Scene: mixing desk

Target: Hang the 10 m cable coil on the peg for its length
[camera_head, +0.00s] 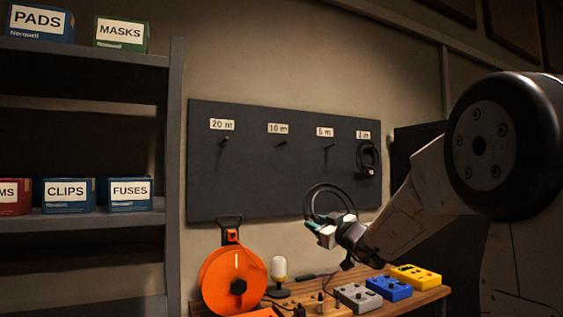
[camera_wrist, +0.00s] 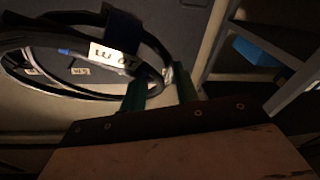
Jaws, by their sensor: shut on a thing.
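My gripper (camera_head: 324,230) is shut on a black cable coil (camera_head: 308,203), held above the bench and in front of the pegboard's lower part. In the wrist view the green fingertips (camera_wrist: 161,88) pinch the coil (camera_wrist: 152,50) at its edge. Its white tag (camera_wrist: 110,59) appears upside down and seems to read 10 m. The dark pegboard (camera_head: 236,188) carries a 10 m label (camera_head: 278,128) with an empty peg (camera_head: 282,143) below it. The coil is below and right of that peg in the head view, apart from it.
The 20 m peg (camera_head: 224,142) and the peg third from left (camera_head: 329,147) are empty. A small coil (camera_head: 368,158) hangs at the right peg. An orange reel (camera_head: 222,275), a lamp (camera_head: 279,270) and coloured boxes (camera_head: 388,288) crowd the bench. Shelves (camera_head: 174,150) stand left.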

